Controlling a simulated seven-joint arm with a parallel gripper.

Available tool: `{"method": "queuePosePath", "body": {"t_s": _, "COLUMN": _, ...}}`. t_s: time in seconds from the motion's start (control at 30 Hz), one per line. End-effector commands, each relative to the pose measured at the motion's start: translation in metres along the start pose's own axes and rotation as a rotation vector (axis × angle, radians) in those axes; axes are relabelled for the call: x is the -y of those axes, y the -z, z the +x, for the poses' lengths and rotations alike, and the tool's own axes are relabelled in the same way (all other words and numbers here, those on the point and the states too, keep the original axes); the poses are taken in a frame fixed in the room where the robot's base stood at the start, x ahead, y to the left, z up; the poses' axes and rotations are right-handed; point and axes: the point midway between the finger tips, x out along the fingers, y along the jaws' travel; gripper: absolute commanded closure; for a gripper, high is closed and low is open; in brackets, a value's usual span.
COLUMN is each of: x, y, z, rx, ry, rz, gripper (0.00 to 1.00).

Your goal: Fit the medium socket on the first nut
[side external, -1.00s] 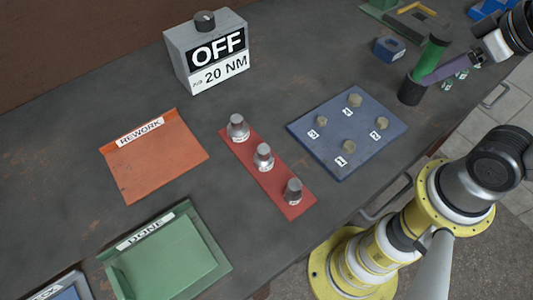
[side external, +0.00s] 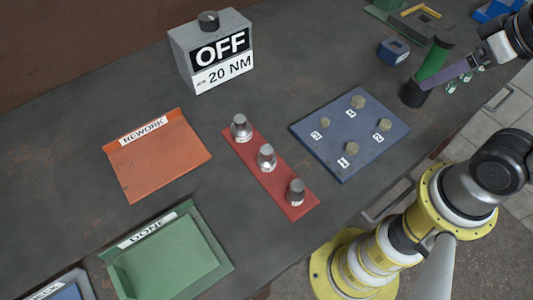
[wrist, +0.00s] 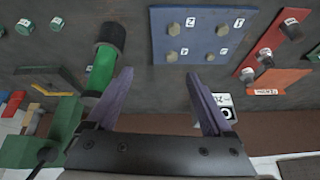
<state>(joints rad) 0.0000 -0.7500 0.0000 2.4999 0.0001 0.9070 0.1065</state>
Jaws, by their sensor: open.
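Three metal sockets stand upright on a red strip: one at the back (side external: 241,127), a middle one (side external: 266,157) and a front one (side external: 295,191). Their sizes look close, so I cannot tell for sure which is medium. A blue plate (side external: 375,165) bears several nuts with number tags. The nut by the tag 1 (side external: 352,148) is at its front-left and has no socket on it. My gripper (wrist: 160,82) is open, with its purple fingers spread and nothing seen between them. A green tool with a black end (wrist: 105,55) is close beside the left finger in the wrist view.
The grey box reading OFF and 20 NM (side external: 215,55) stands at the back. An orange REWORK tray (side external: 165,165) and a green DONE tray (side external: 170,255) lie left of the sockets. Bench between trays and box is clear.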

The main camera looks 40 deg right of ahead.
Motion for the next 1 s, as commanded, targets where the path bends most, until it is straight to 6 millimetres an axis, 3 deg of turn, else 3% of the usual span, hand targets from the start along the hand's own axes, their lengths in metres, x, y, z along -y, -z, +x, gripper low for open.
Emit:
{"method": "queuePosePath", "body": {"t_s": 0.13, "x": 0.001, "y": 0.007, "z": -0.010, "rx": -0.001, "ry": 0.000, "rz": 0.272, "gripper": 0.15}}
{"method": "queuePosePath", "body": {"t_s": 0.27, "x": 0.006, "y": 0.029, "z": -0.022, "rx": 0.014, "ry": 0.003, "rz": 0.559, "gripper": 0.15}}
{"method": "queuePosePath", "body": {"t_s": 0.43, "x": 0.027, "y": 0.065, "z": -0.029, "rx": 0.077, "ry": 0.001, "rz": 0.884, "gripper": 0.15}}
{"method": "queuePosePath", "body": {"t_s": 0.57, "x": 0.056, "y": 0.095, "z": -0.027, "rx": 0.147, "ry": -0.024, "rz": 1.099, "gripper": 0.15}}
{"method": "queuePosePath", "body": {"t_s": 0.67, "x": 0.088, "y": 0.116, "z": -0.019, "rx": 0.207, "ry": -0.065, "rz": 1.245, "gripper": 0.15}}
{"method": "queuePosePath", "body": {"t_s": 0.8, "x": 0.152, "y": 0.135, "z": 0.002, "rx": 0.286, "ry": -0.153, "rz": 1.387, "gripper": 0.15}}
{"method": "queuePosePath", "body": {"t_s": 1.0, "x": 0.247, "y": 0.122, "z": 0.041, "rx": 0.354, "ry": -0.269, "rz": 1.359, "gripper": 0.15}}
